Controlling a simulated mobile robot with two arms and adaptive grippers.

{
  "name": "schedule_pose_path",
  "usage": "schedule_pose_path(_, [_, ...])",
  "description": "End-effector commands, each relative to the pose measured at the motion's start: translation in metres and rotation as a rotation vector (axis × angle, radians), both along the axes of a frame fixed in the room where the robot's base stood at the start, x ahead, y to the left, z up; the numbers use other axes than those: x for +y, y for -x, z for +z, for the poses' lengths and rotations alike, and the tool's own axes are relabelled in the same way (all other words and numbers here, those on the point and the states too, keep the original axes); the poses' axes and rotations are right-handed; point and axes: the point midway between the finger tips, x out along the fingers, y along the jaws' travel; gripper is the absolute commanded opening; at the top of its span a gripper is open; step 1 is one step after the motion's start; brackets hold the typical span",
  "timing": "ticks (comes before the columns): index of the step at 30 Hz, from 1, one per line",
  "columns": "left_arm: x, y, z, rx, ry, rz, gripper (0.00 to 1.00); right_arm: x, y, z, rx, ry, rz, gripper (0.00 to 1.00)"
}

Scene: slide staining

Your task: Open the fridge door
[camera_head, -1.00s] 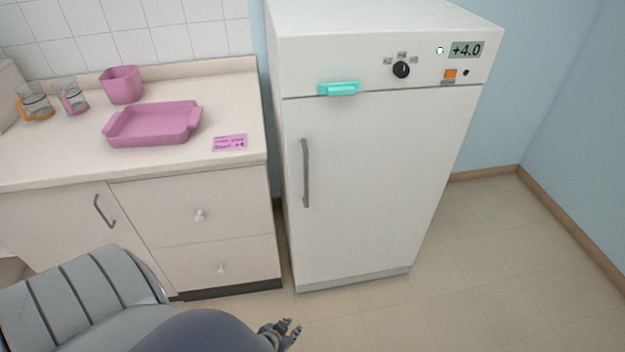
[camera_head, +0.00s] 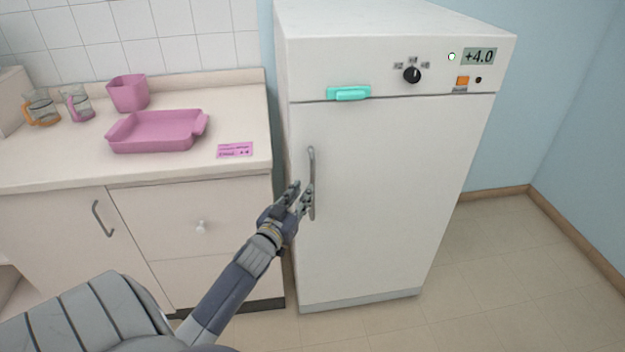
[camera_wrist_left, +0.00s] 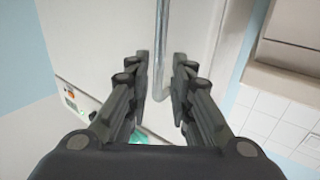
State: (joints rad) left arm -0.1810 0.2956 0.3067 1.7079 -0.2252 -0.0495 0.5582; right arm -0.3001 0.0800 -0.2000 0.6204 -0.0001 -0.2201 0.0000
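The white fridge (camera_head: 385,200) stands against the blue wall with its door shut. Its grey vertical bar handle (camera_head: 312,165) is on the left side of the door. My left gripper (camera_head: 300,197) is at the lower half of the handle. In the left wrist view, the two fingers (camera_wrist_left: 163,75) are open and apart, with the handle (camera_wrist_left: 161,40) running into the gap between them. I cannot tell whether a finger touches the handle. My right gripper is not in view.
A teal block-like piece (camera_head: 348,93) is on the fridge front above the door. To the left is a counter (camera_head: 60,165) with a pink tray (camera_head: 155,145), a pink bin (camera_head: 128,92) and two jugs. Drawers sit below. Floor in front and right is clear.

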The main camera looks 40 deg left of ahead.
Motion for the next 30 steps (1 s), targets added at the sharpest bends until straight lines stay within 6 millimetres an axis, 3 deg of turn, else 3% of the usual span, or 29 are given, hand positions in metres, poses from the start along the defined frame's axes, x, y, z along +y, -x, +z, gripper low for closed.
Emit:
schedule_pose_path(6, [0.010, -0.037, 0.000, 0.000, 0.000, 0.000, 0.21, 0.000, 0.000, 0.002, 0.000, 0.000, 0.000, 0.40])
schedule_pose_path(12, [0.017, -0.062, 0.000, 0.001, 0.001, 0.000, 0.21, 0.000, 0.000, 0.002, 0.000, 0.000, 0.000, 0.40])
schedule_pose_path(27, [0.020, -0.074, -0.001, 0.003, 0.001, -0.001, 0.21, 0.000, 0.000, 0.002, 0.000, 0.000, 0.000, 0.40])
schedule_pose_path(30, [0.020, -0.073, -0.001, 0.003, 0.001, -0.001, 0.00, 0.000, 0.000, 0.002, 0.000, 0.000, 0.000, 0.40])
